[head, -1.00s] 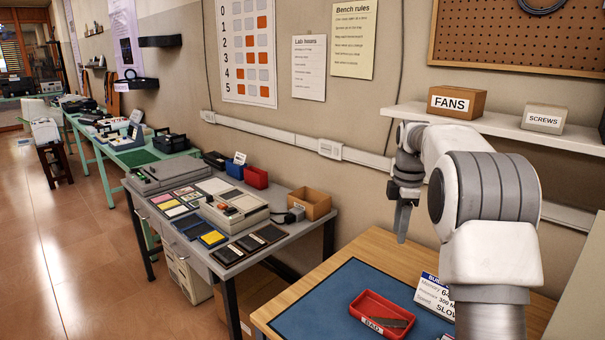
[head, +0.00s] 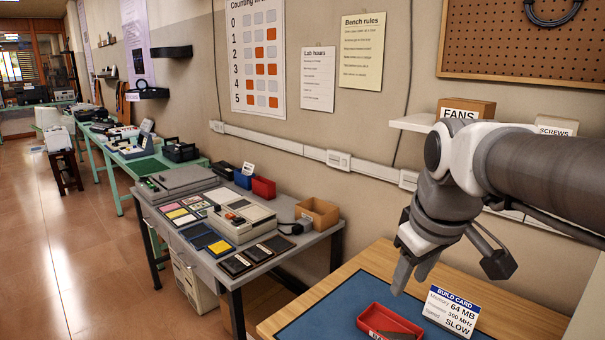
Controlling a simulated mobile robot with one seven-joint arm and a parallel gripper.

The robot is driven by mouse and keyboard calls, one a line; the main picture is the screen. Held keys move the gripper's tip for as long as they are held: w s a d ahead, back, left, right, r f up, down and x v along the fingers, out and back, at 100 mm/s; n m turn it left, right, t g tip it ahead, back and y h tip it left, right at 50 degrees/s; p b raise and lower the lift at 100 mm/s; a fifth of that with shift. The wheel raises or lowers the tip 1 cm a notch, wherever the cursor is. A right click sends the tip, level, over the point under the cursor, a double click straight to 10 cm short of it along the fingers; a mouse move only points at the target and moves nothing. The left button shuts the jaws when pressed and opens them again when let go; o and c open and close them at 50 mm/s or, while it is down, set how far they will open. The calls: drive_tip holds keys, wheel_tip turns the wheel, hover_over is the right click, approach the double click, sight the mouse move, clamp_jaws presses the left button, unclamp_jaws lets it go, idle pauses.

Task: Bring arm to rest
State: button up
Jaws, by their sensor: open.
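My arm reaches in from the right edge, folded at a grey and white wrist. My gripper (head: 412,272) points down above the wooden bench (head: 520,318) with its blue mat (head: 335,305). Its fingers are seen nearly edge-on, and nothing shows between them. It hangs above and apart from the red tray (head: 375,311), which holds a dark flat piece and is cut off by the lower picture edge. The build card (head: 450,312) stands just right of the tray.
A wall shelf (head: 412,123) with the FANS box (head: 465,109) and SCREWS box (head: 556,126) is behind my arm. A grey table (head: 215,262) with devices and an open cardboard box (head: 318,213) stands left.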

drive_tip(key=s+a+f+m+t, duration=0.1)
drive_tip(key=s+f+m, duration=0.4)
drive_tip(key=s, duration=0.6)
drive_tip(key=shift+a+f+t, duration=0.15)
drive_tip(key=shift+a+t, duration=0.15)
drive_tip(key=shift+a, duration=0.2)
drive_tip(key=shift+d, duration=0.1)
